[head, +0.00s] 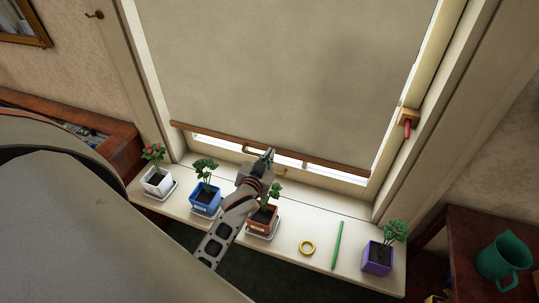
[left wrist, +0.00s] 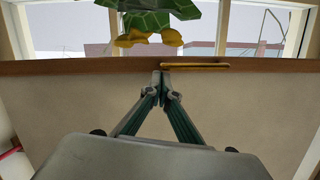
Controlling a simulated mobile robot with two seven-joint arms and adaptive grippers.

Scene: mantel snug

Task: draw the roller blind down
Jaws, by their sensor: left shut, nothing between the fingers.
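The beige roller blind (head: 290,65) hangs over most of the window, with a narrow strip of glass below it. Its wooden bottom bar (head: 330,164) has a brass pull (head: 249,149), partly hidden by my gripper in the head view. My left gripper (head: 267,154) is at the middle of the bar, shut and empty. In the left wrist view, the shut fingertips (left wrist: 162,72) are at the bar (left wrist: 60,68), by one end of the brass pull (left wrist: 195,66). I cannot tell if they touch it. My right gripper is not in view.
My arm passes close to the terracotta pot. A teal mug (head: 503,258) stands at right.

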